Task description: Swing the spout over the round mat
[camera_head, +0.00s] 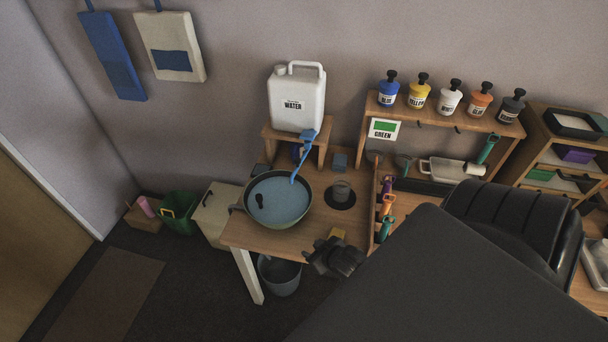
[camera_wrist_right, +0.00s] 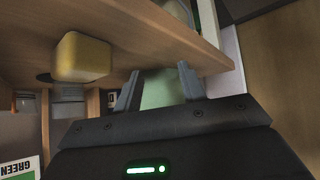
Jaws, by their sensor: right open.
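The blue spout (camera_head: 299,158) comes down from the white water jug (camera_head: 297,98) on its small wooden stand. Its lower end is over the blue-filled bowl (camera_head: 300,214). The dark round mat (camera_head: 330,201) lies on the table right of the bowl, with a grey cup (camera_head: 342,190) on it. My right gripper (camera_head: 320,262) is at the table's front edge, below and apart from the spout and mat. In the right wrist view its open fingers (camera_wrist_right: 159,90) have nothing clearly gripped; a pale green surface shows behind them. My left gripper is not in view.
A yellow block (camera_head: 338,234) sits near the front edge, beside my right gripper; it also shows in the wrist view (camera_wrist_right: 83,57). A grey bucket (camera_head: 281,276) stands below the table. A bottle shelf (camera_head: 440,120) and colored-handled tools (camera_head: 387,208) stand right of the mat.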

